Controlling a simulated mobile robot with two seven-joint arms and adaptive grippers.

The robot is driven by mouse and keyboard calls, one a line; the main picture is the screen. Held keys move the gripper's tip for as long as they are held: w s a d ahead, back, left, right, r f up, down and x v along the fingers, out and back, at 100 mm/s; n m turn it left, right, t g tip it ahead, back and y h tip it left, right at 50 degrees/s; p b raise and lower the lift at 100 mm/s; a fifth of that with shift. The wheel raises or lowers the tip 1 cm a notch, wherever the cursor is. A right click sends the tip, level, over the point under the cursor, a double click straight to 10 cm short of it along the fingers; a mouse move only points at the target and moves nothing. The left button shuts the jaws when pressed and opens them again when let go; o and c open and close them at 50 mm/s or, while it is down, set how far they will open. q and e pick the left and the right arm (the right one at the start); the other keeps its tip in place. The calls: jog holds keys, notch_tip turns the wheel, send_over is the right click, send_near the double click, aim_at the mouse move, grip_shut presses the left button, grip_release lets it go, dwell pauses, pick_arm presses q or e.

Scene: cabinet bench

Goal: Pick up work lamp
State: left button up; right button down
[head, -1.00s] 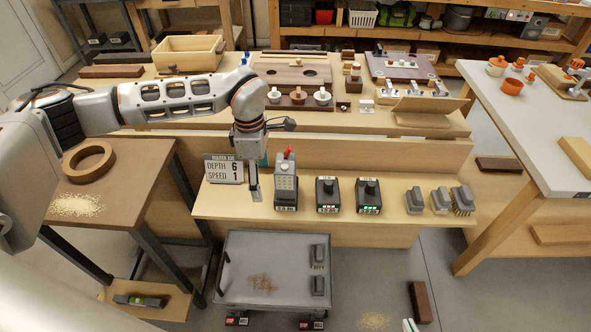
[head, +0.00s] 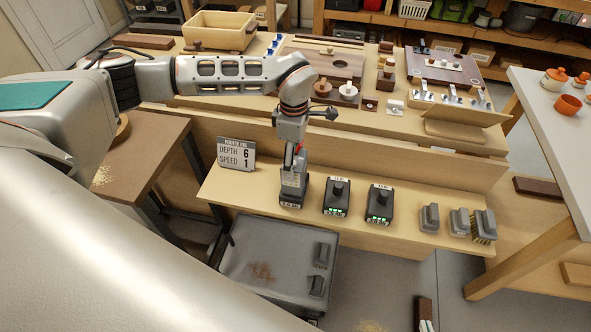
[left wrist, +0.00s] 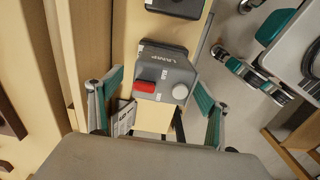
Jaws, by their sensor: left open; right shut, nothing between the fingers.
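The work lamp (head: 292,190) is a grey upright box with a dark base, standing at the left part of the low bench shelf. In the left wrist view the lamp (left wrist: 163,76) shows its top face, a red switch, a pale round knob and a LAMP label. My left gripper (head: 296,164) is right above the lamp, pointing down. In the left wrist view its open fingers (left wrist: 158,88) are on either side of the lamp; contact is not clear.
Two dark chargers (head: 337,197) with green lights stand right of the lamp, then several grey brushes (head: 459,221). A DEPTH/SPEED sign (head: 236,155) stands left of it. A grey cart (head: 240,262) is below the shelf. The raised bench back (head: 380,150) is behind.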

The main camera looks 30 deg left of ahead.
pick_arm(q)
jog(key=f, duration=0.4)
jog(key=shift+s+d, duration=0.1)
jog(key=shift+s, duration=0.1)
jog(key=shift+f, duration=0.3)
jog(key=c, duration=1.5)
jog(key=shift+o, duration=0.2)
jog(key=shift+w, duration=0.1)
jog(key=shift+r, duration=0.15)
